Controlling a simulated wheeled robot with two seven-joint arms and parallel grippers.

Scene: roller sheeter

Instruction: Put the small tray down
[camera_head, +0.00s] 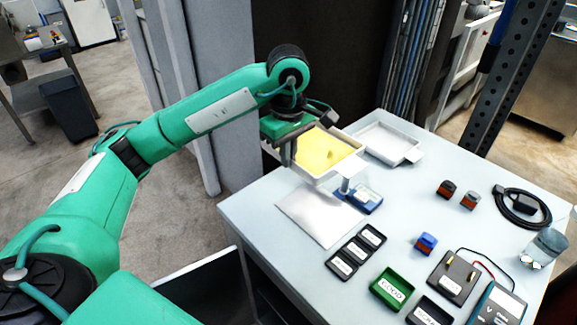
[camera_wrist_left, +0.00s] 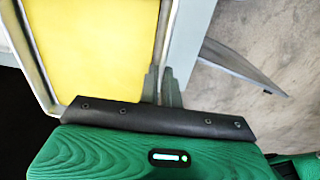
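A small white tray with a yellow inside (camera_head: 325,152) is at the far left of the table, seemingly raised above the tabletop. My left gripper (camera_head: 289,152) is at its left edge, pointing down. In the left wrist view the fingers (camera_wrist_left: 162,86) sit on either side of the tray's white rim, and the yellow inside (camera_wrist_left: 95,50) fills the left of the picture. The left gripper looks shut on that rim. The tray's underside is hidden. My right gripper is in neither view.
A second, empty white tray (camera_head: 388,142) lies behind to the right. A white sheet (camera_head: 318,214) and a blue labelled item (camera_head: 361,198) are in front of and below the held tray. Several labelled bins, a meter (camera_head: 498,305) and a glass (camera_head: 544,247) occupy the right side.

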